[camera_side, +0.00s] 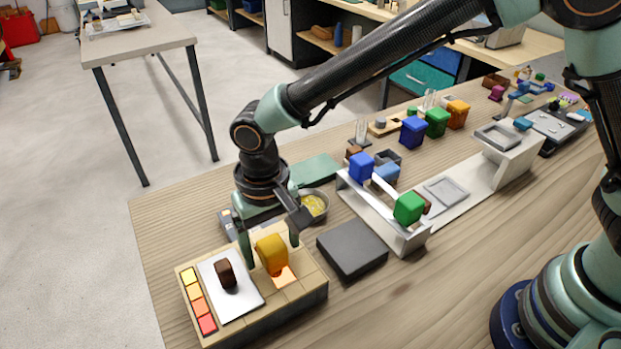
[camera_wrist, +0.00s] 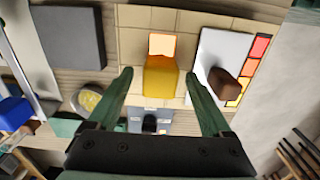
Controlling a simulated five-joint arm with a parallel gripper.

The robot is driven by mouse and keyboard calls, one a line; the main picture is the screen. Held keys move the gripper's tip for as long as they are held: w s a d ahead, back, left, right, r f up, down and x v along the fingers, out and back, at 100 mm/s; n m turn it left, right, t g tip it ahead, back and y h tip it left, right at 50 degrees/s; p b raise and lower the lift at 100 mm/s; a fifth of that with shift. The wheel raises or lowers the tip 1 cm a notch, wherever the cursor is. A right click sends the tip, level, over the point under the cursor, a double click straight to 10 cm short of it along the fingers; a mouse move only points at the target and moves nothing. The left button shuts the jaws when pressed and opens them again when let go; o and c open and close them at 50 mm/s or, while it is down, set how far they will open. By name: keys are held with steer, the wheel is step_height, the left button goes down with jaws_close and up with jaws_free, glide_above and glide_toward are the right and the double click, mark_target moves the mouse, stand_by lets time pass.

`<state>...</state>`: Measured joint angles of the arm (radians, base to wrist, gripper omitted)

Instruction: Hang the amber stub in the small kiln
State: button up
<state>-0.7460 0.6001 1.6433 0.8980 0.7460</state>
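The amber stub (camera_side: 272,254) is a rounded yellow-orange block at a glowing orange square (camera_side: 285,276) on a tiled beige block (camera_side: 311,287), which looks like the small kiln. I cannot tell whether the stub rests on the tiles or hangs in an opening. In the wrist view the stub (camera_wrist: 160,80) is between my fingers, with the glowing square (camera_wrist: 162,45) just beyond it. My gripper (camera_side: 271,240) is open and straddles the stub. The wrist view shows a gap between each finger of my gripper (camera_wrist: 158,73) and the stub.
A dark brown block (camera_side: 225,273) stands on a pale plate (camera_side: 237,302) beside the stub, next to yellow-to-red squares (camera_side: 198,301). A dark grey slab (camera_side: 352,250) lies to the right. A white rack (camera_side: 385,215) holds blue (camera_side: 361,166) and green (camera_side: 408,208) blocks.

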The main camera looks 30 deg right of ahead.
steer(key=shift+r, duration=0.15)
step_height(320, 180, up, 12)
steer(key=f, duration=0.1)
steer(key=w+d+r+t, duration=0.1)
steer(key=w+d+r, duration=0.1)
steer(key=d+r, duration=0.35)
steer(key=s+d+t, duration=0.2)
steer(key=s+d, duration=0.1)
steer(key=d, duration=0.9)
steer(key=s+d+t, duration=0.2)
steer(key=s+d, duration=0.2)
steer(key=d, duration=0.9)
steer(key=shift+d+t, duration=0.3)
